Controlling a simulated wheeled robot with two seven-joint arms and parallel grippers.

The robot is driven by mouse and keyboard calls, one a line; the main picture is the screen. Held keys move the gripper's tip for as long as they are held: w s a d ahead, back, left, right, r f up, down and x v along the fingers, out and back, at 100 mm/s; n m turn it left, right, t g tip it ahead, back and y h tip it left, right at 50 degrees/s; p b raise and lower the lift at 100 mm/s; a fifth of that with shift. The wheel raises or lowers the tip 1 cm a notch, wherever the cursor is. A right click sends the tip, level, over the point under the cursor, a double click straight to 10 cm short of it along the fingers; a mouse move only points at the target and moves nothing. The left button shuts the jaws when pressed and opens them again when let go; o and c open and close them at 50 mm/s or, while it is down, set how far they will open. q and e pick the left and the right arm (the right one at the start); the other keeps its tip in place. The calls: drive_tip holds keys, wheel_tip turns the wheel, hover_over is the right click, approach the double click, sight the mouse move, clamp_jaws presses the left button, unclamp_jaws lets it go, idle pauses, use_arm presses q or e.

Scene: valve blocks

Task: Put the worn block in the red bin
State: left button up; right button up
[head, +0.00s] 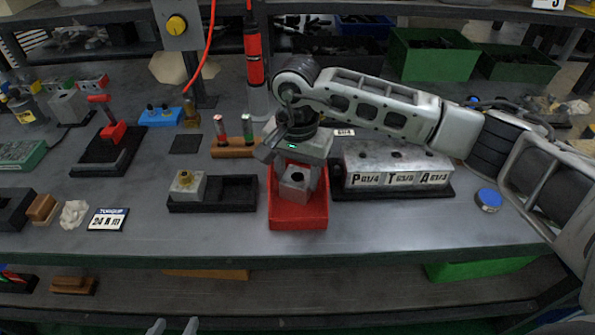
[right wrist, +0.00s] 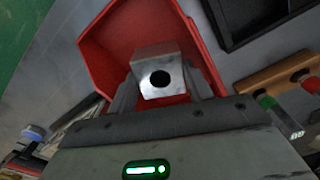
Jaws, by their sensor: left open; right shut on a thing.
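The worn block (head: 295,181) is a grey metal cube with a dark round hole in its face. My right gripper (head: 297,176) is shut on it, over the inside of the red bin (head: 298,222). In the right wrist view the block (right wrist: 157,66) sits between the fingers, with the red bin (right wrist: 110,40) around and behind it. I cannot tell whether the block touches the bin's floor. My left gripper (head: 175,327) shows only its fingertips at the bottom edge of the head view, apart and empty, below the table's front edge.
Left of the bin is a black two-part tray (head: 235,192) holding another block with a brass fitting (head: 187,183). Right of it is a large valve manifold (head: 395,165) on a black base. A wooden holder (head: 233,150) stands behind. The bench front (head: 150,240) is clear.

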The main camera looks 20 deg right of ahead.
drive_tip(key=o, duration=0.9)
drive_tip(key=shift+f, duration=0.1)
wheel_tip(320, 180, up, 12)
drive_tip(key=shift+r, duration=0.25)
